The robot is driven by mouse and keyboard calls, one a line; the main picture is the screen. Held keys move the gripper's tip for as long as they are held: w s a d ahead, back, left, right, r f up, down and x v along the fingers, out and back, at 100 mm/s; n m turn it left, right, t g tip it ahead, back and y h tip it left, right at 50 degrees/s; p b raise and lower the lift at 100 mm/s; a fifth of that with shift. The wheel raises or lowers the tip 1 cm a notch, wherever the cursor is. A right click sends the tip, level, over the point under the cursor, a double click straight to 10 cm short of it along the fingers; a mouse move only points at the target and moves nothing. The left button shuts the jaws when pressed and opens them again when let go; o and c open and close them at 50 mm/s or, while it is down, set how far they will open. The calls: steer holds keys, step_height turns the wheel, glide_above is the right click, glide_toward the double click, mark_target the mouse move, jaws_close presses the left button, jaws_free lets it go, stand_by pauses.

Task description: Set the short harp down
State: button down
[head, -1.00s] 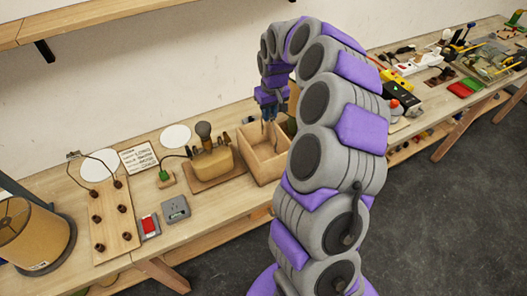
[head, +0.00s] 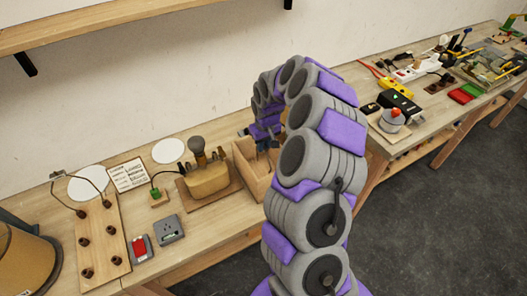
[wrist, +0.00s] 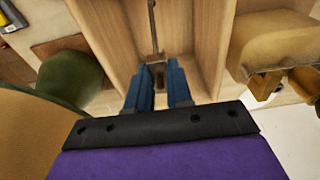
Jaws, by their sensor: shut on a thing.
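My gripper (wrist: 157,88) has its blue fingers closed on a small metal piece with a thin dark rod (wrist: 152,25), which I take to be the short harp. The rod runs up the picture from the fingertips. The held piece is over or inside an open wooden bin (wrist: 210,30); I cannot tell whether it touches the bin floor. In the head view my gripper (head: 266,143) is at the same bin (head: 252,184), partly hidden by my arm. The held piece is not clear there.
Left of the bin is a tan block on a board (head: 208,182) with a dark bulb-shaped thing. A tall wire loop (head: 80,178) stands on a pegged board further left. A lampshade (head: 22,262) is at the far left. Tools and power strips crowd the right bench.

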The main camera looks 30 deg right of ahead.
steer(key=shift+a+f, duration=0.2)
steer(key=shift+f, duration=0.55)
steer(key=shift+a+f, duration=0.15)
steer(key=shift+f, duration=0.7)
steer(key=c, duration=1)
jaws_free()
steer(key=shift+d, duration=0.25)
steer(key=shift+a, duration=0.1)
